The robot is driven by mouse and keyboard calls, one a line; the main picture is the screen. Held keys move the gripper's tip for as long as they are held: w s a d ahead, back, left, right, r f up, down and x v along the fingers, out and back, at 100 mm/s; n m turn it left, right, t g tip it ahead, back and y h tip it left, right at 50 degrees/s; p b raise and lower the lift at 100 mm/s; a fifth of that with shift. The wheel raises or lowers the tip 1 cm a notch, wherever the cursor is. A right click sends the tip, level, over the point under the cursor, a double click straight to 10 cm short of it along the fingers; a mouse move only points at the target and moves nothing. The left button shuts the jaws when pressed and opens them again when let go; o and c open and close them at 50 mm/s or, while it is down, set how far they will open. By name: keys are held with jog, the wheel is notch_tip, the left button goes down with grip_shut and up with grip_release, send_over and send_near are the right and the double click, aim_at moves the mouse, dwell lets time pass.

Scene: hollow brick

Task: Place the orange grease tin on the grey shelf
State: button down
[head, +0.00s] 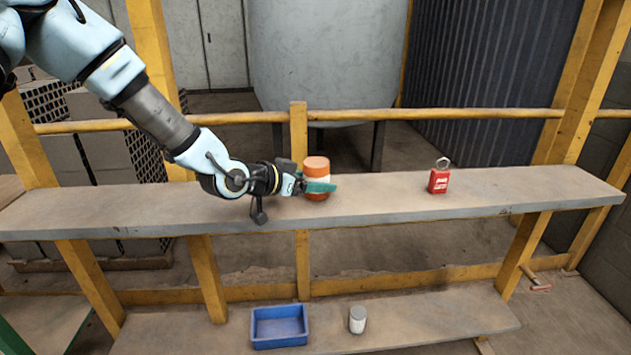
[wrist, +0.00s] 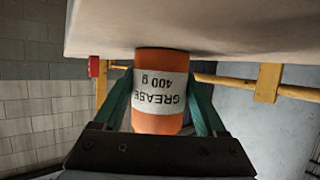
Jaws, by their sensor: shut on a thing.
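The orange grease tin (head: 316,167) with a white label is at the middle of the upper grey shelf (head: 385,204) in the head view. My gripper (head: 318,186) reaches in from the left, with its green fingers around the tin. In the wrist view the tin (wrist: 160,92) is upside down in the picture, its label reading "GREASE 400 g", between the two green fingers of my gripper (wrist: 160,104). The fingers are shut on it. The tin's base is at the shelf surface (wrist: 215,30); I cannot tell whether it bears its full weight there.
A red padlock (head: 438,180) stands on the same shelf to the right. A blue bin (head: 279,327) and a small grey-white can (head: 357,319) sit on the lower shelf (head: 430,318). Yellow posts and a rail (head: 430,115) frame the shelves. The shelf between tin and padlock is clear.

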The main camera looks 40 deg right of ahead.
grip_release()
jog(key=shift+r, duration=0.15)
jog(key=v, duration=1.2)
jog(key=shift+b, duration=0.4)
